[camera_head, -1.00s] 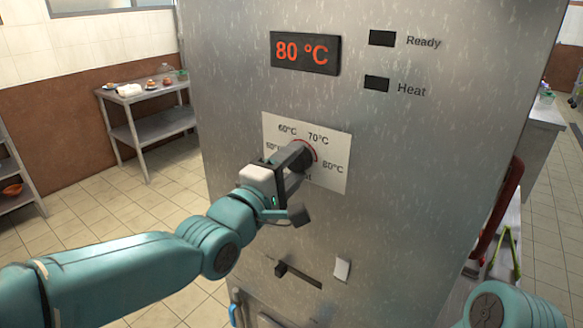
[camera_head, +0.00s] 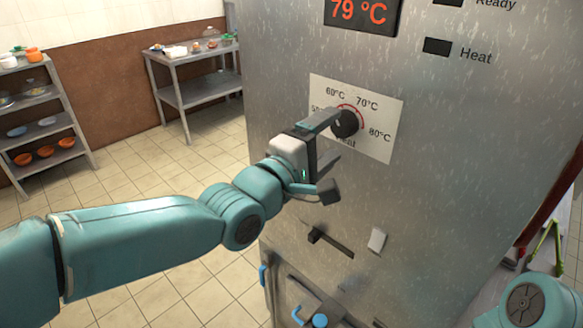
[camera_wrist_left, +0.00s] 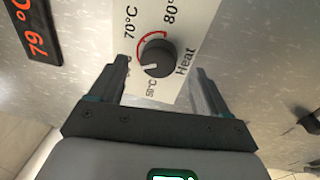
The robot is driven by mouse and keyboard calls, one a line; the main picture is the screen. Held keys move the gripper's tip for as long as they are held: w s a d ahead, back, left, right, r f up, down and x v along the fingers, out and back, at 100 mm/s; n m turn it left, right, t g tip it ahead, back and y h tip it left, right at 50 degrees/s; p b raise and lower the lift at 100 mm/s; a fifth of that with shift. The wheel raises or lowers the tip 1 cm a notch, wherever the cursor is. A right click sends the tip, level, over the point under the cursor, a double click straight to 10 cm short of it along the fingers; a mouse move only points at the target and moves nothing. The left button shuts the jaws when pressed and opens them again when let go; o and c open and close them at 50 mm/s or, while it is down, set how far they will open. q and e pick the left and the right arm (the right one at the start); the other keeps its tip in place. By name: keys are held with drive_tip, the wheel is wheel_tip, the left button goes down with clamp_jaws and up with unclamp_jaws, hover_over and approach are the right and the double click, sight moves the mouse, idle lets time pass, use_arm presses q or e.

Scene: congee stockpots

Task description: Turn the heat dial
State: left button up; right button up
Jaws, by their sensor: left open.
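The heat dial (camera_head: 346,123) is a round dark knob on a white scale plate (camera_head: 385,105) marked from 50°C to 80°C, with a red arc. In the left wrist view the dial (camera_wrist_left: 158,58) has a white mark pointing down-left, towards the 50°C label. My left gripper (camera_head: 328,152) is open and empty in front of the plate, and one finger overlaps the dial's left edge in the head view. In the wrist view its fingers (camera_wrist_left: 158,82) stand apart with the dial between and beyond them; I cannot tell if either touches. My right gripper is not in view.
The orange display (camera_head: 362,12) above reads 79 °C; the Heat indicator (camera_head: 437,46) is dark. Below the dial a slotted lever (camera_head: 330,242) and a small white tab (camera_head: 377,240) stick out. A steel table (camera_head: 195,93) and a shelf (camera_head: 40,125) stand further back left.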

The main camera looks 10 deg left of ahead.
use_arm(q)
drive_tip(key=b+v, duration=0.1)
drive_tip(key=v, duration=1.2)
drive_tip(key=shift+b, duration=0.4)
drive_tip(key=shift+s, duration=0.1)
